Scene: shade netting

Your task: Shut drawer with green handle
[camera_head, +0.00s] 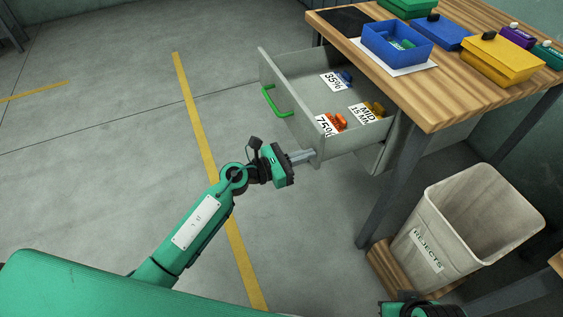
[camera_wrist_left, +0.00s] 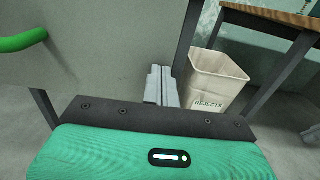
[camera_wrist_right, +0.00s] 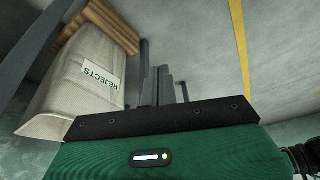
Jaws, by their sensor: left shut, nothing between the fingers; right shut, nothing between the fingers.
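The grey drawer (camera_head: 305,80) stands pulled out from under the wooden bench. Its green handle (camera_head: 273,102) is on the front panel, which faces left in the head view; the handle also shows at the left edge of the left wrist view (camera_wrist_left: 22,41). My left gripper (camera_head: 312,154) is shut and empty, its fingertips at the near end of the drawer front; I cannot tell whether they touch it. In the left wrist view the fingers (camera_wrist_left: 161,84) lie in front of the panel near its right edge. My right gripper (camera_wrist_right: 158,86) is shut and empty, low near the rejects bin.
Inside the drawer lie labelled cards with blue, orange and yellow pieces. The bench top (camera_head: 440,100) holds a blue bin (camera_head: 398,50) and several coloured boxes. The beige rejects bin (camera_head: 440,240) stands right of the bench leg. Floor left of the drawer is clear.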

